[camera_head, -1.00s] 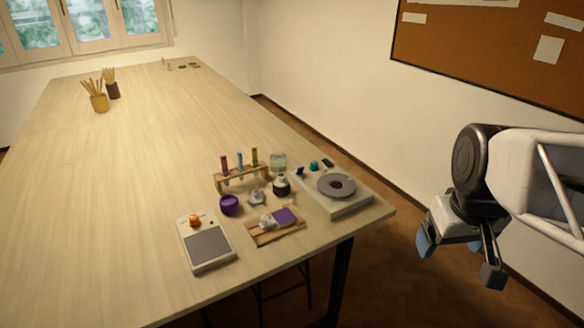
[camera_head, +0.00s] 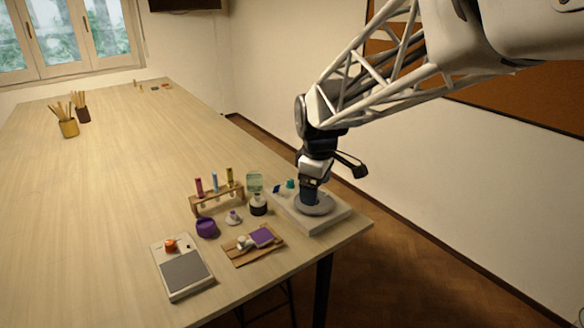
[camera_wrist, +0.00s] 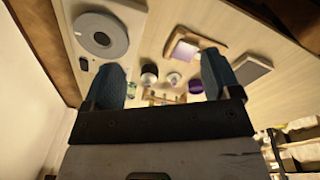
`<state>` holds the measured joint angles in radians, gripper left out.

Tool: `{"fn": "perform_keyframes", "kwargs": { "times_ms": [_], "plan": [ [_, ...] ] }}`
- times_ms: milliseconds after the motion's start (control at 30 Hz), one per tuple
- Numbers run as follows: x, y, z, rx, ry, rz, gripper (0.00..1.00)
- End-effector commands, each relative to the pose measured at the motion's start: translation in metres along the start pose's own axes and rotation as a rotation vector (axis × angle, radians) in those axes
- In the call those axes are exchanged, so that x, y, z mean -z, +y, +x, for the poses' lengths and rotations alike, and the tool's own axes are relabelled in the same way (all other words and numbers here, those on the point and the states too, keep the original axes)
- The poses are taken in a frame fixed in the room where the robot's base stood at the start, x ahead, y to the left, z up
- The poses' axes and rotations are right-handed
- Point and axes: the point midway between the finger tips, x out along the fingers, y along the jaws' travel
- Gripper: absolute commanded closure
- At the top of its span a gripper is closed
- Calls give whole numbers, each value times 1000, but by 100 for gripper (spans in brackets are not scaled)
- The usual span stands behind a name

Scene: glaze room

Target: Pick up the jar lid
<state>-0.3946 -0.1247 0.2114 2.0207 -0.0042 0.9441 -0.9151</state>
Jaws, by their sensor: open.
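What looks like the jar lid, a small pale disc with a purple knob (camera_head: 233,217), lies on the table between a purple bowl (camera_head: 206,228) and a dark-and-white jar (camera_head: 258,205). It also shows in the wrist view (camera_wrist: 173,78), ahead of and between the fingers. My gripper (camera_head: 333,181) is open and empty. In the head view it hangs in front of the turntable, right of the lid and apart from it. In the wrist view my gripper (camera_wrist: 161,62) has both blue fingers spread wide. A greenish glass jar (camera_head: 255,182) stands behind the dark-and-white one.
A turntable with a grey wheel (camera_head: 316,206) sits at the right table edge. A rack (camera_head: 216,199) with coloured tubes stands behind the lid. A wooden board with a purple block (camera_head: 262,237) and a scale-like device (camera_head: 186,271) lie in front.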

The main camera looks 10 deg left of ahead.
Motion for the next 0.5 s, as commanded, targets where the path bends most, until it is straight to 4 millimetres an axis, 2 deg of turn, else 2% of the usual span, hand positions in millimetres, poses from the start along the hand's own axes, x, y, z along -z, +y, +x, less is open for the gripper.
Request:
{"fn": "perform_keyframes", "kwargs": {
  "times_ms": [33, 233, 500],
  "plan": [
    [17, 4, 7, 7, -3, -49, 17],
    [77, 13, 32, 28, -10, -252, 17],
    [161, 14, 72, 57, -15, -524, 17]
  ]
}}
